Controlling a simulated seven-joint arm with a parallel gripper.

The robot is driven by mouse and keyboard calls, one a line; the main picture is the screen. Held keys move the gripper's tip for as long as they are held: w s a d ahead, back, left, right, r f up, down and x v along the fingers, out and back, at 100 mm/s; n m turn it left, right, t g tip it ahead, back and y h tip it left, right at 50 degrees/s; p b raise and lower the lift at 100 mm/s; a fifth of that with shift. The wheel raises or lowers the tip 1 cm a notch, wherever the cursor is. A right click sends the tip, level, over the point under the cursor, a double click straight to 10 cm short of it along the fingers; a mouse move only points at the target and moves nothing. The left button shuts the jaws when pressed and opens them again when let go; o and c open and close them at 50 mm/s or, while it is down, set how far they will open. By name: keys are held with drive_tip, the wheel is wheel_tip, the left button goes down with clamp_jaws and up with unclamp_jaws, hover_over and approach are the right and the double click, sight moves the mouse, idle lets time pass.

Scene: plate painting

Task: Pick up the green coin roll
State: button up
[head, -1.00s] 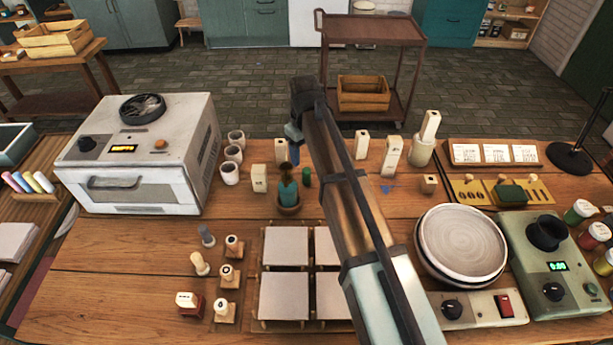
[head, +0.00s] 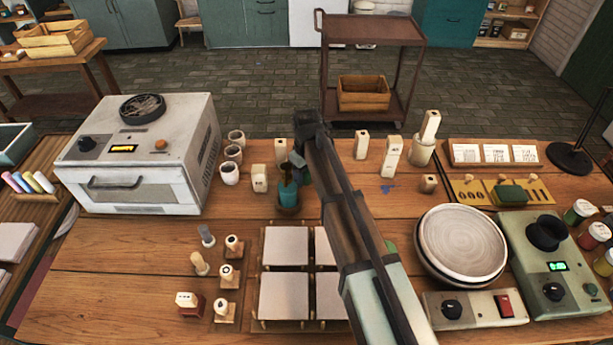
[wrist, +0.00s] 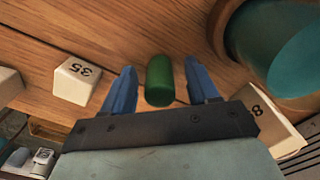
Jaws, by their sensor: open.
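The green coin roll (wrist: 159,82) stands on the wooden table in the wrist view, between the two blue fingers of my gripper (wrist: 161,72). The fingers are spread apart, with a visible gap on each side of the roll. In the head view my gripper (head: 298,162) points down over the middle of the table, behind the teal item in a brown pot. The coin roll is hidden there by my arm and gripper.
A cream block marked 35 (wrist: 78,80) is left of the fingers. Another block marked 8 (wrist: 272,125) is at right. The brown pot with the teal item (head: 289,197) is close by. White cups (head: 229,172) stand further left. Tiles on a rack (head: 285,246) lie nearer.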

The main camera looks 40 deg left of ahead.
drive_tip(key=shift+f, duration=0.2)
clamp_jaws()
idle(0.4)
